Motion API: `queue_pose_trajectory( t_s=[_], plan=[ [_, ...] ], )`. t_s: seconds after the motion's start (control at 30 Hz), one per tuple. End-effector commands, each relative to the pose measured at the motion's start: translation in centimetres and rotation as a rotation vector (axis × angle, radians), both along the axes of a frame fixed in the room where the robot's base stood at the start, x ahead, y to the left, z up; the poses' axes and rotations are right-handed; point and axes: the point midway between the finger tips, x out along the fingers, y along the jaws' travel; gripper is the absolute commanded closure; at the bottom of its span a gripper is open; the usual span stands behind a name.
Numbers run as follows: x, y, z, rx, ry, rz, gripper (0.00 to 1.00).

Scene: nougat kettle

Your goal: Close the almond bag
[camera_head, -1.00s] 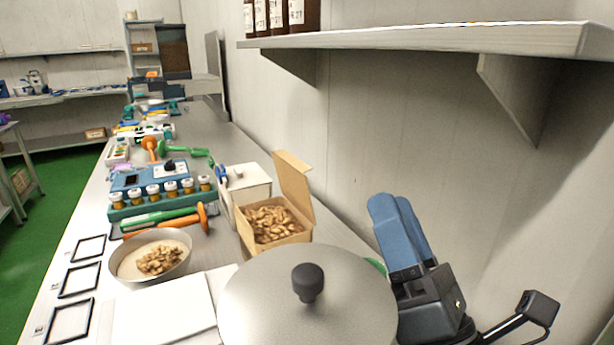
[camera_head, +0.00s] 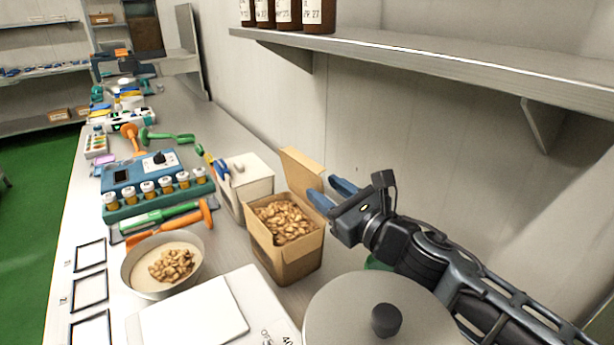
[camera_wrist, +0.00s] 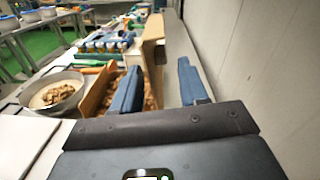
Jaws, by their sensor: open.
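The almond bag looks like a brown cardboard box (camera_head: 285,262) full of almonds (camera_head: 286,220). Its flap lid (camera_head: 303,174) stands up open on the far right side. My gripper (camera_head: 331,191) is open and empty at the lid's right edge, above the box's right rim. In the wrist view the blue fingers (camera_wrist: 160,85) are spread, with the lid (camera_wrist: 153,45) appearing between them; I cannot tell whether they touch it. Part of the almonds is hidden behind the left finger there.
A lidded kettle (camera_head: 380,318) stands close in front of the box, below my arm. A bowl with almonds (camera_head: 135,275) and a white scale (camera_head: 190,315) are to the left. A white container (camera_head: 245,182) stands behind the box. A wall shelf (camera_head: 430,68) hangs above at right.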

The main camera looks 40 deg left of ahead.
Motion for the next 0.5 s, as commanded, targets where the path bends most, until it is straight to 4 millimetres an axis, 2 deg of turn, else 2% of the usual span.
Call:
queue_pose_trajectory(
  t_s=[0.03, 0.23, 0.5],
  plan=[
    [0.2, 0.9, 0.1, 0.000, 0.001, 0.003, 0.56],
    [1.1, 3.4, 0.1, 0.000, 0.002, 0.002, 0.56],
    [1.7, 4.9, 0.1, 0.001, 0.002, 0.001, 0.56]
  ],
)
